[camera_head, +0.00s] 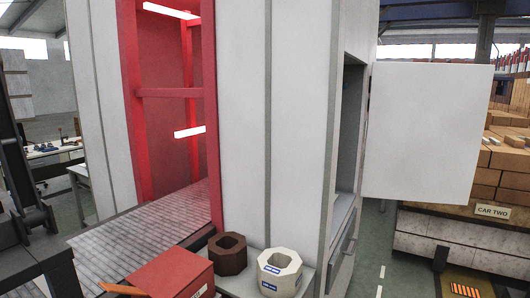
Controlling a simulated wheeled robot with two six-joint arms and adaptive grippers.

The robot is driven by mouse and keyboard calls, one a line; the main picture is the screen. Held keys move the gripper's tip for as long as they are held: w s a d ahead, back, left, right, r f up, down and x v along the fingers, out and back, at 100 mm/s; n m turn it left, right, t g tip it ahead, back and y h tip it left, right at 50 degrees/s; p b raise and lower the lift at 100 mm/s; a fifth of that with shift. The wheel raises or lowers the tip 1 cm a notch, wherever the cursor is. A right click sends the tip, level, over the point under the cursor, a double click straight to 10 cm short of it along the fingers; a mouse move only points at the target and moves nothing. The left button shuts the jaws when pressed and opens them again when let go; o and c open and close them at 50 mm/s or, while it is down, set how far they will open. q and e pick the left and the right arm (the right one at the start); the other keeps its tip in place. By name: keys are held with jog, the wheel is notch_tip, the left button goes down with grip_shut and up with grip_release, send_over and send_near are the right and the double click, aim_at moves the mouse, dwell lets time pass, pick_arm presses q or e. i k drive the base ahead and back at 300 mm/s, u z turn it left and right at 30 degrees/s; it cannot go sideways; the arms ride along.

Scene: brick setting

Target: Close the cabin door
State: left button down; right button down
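The cabin door (427,132) is a flat white panel at the right. It stands wide open, swung out to the right from the tall light-grey cabin (285,110). Its left edge meets the cabin near the edge of a dark opening (349,125). The opening is seen at a steep angle, so little of its inside shows. Neither of my grippers can be made out in the head view, and nothing is seen touching the door.
A ledge in front of the cabin holds a brown octagonal block (228,263), a white one (279,282) and a red box (165,272). A red-framed bay (175,92) opens at the left. Stacked bricks (505,150) stand behind the door, with green floor (378,245) below it.

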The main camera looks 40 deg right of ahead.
aim_at(426, 121)
jog(key=z, duration=4.2)
jog(key=i, duration=0.1)
jog(key=u, duration=3)
jog(key=i, duration=1.35)
jog(key=u, duration=0.55)
jog(key=k, duration=0.55)
jog(key=z, duration=2.55)
jog(key=i, duration=4.05)
jog(key=u, duration=0.05)
